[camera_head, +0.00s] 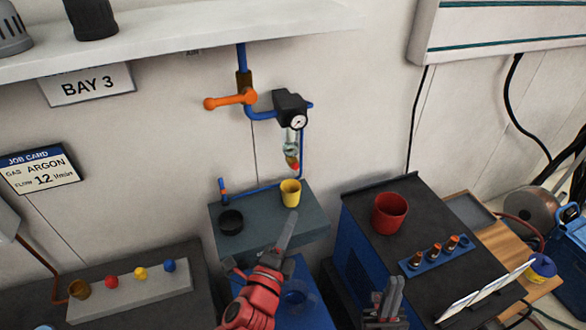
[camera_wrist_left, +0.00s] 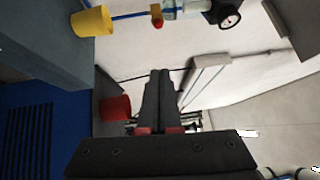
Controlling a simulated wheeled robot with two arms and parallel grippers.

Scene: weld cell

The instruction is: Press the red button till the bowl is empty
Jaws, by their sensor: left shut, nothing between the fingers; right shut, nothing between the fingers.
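A small clear bowl (camera_head: 291,148) hangs under the black regulator with a round gauge on the wall; it also shows at the top of the left wrist view (camera_wrist_left: 182,9). Its fill level is too small to tell. A red button (camera_head: 294,163) with a yellowish part sits at the bowl's lower end, and shows in the left wrist view (camera_wrist_left: 158,22). A yellow cup (camera_head: 291,194) stands below it on a grey shelf. My left gripper (camera_head: 291,215) is shut and empty, in front of the shelf, below and apart from the button. My right gripper (camera_head: 388,284) is shut and empty, lower right.
A black dish (camera_head: 231,222) stands left of the cup. An orange lever (camera_head: 231,100) and blue pipes are above. A red cup (camera_head: 389,213) stands on the dark cabinet at right. A grey block (camera_head: 135,290) with coloured knobs lies lower left.

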